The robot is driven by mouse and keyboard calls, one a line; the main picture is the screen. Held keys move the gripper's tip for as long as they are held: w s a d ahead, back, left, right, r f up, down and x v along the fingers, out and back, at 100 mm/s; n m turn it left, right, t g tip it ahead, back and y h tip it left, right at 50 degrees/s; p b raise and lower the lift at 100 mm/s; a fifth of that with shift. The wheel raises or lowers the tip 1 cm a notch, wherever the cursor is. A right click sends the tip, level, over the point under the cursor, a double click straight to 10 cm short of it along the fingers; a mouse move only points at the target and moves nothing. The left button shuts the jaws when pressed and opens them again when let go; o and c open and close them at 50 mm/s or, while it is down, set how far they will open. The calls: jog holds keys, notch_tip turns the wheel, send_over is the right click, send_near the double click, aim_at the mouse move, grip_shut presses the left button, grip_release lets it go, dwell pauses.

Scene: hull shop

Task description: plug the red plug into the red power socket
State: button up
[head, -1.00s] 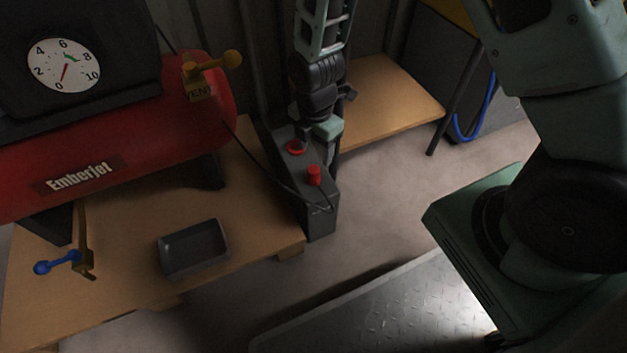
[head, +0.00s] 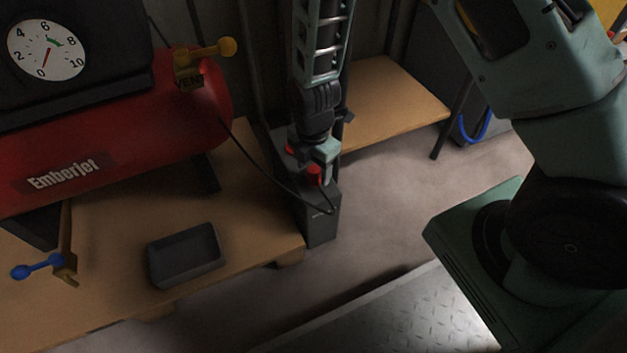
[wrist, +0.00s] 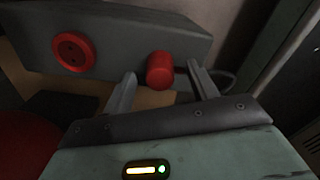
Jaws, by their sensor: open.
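The red plug (head: 315,174) stands on top of the dark grey box (head: 322,226), with a black cable at its side. My gripper (head: 318,170) is low over the box at the plug. In the wrist view the red plug (wrist: 160,71) lies between the two open fingers of my gripper (wrist: 162,80), with gaps on both sides. The round red power socket (wrist: 73,52) is on the same box, left of the plug in the wrist view. In the head view the socket (head: 291,150) is mostly hidden behind my gripper.
A red Emberjet tank (head: 100,160) with a gauge (head: 47,50) and a yellow vent handle (head: 205,55) stands at left. A dark tray (head: 184,257) and a blue-handled valve (head: 40,266) are near the wooden bench's front. A black cable (head: 262,163) runs to the box.

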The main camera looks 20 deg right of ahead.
aim_at(314, 168)
jog(key=shift+f, duration=0.6)
jog(key=shift+c, duration=0.4)
jog(key=c, duration=0.9)
jog(key=shift+r, duration=0.1)
jog(key=shift+c, duration=0.2)
notch_tip(314, 168, up, 10)
jog(key=p, duration=0.6)
